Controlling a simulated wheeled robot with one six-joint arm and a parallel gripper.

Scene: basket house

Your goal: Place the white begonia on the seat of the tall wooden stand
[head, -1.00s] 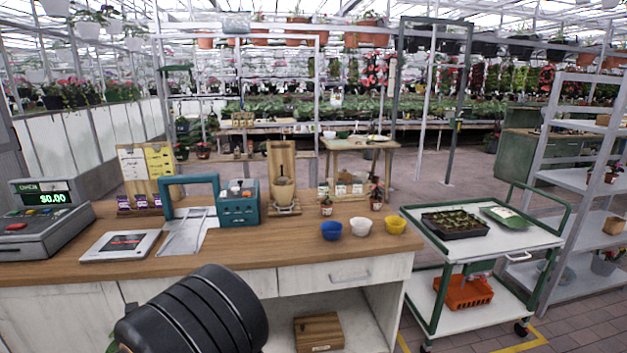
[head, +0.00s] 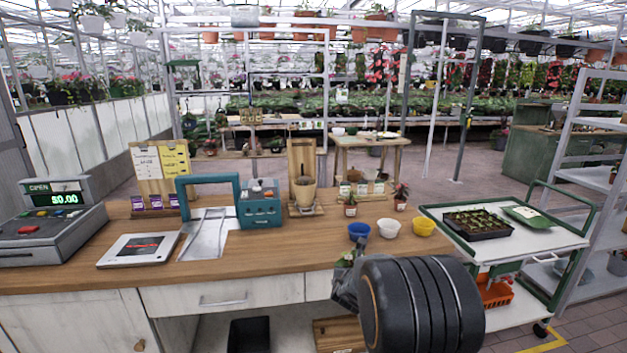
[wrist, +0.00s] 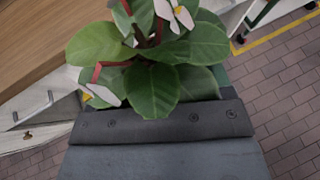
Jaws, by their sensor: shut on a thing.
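The white begonia (wrist: 150,60), with broad green leaves, red stems and white petals, fills the top of the wrist view. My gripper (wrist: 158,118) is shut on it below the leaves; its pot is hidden. The tall wooden stand (head: 301,152), with an upright back board, is on the counter behind and left of my gripper.
A cart (head: 560,242) stands right.

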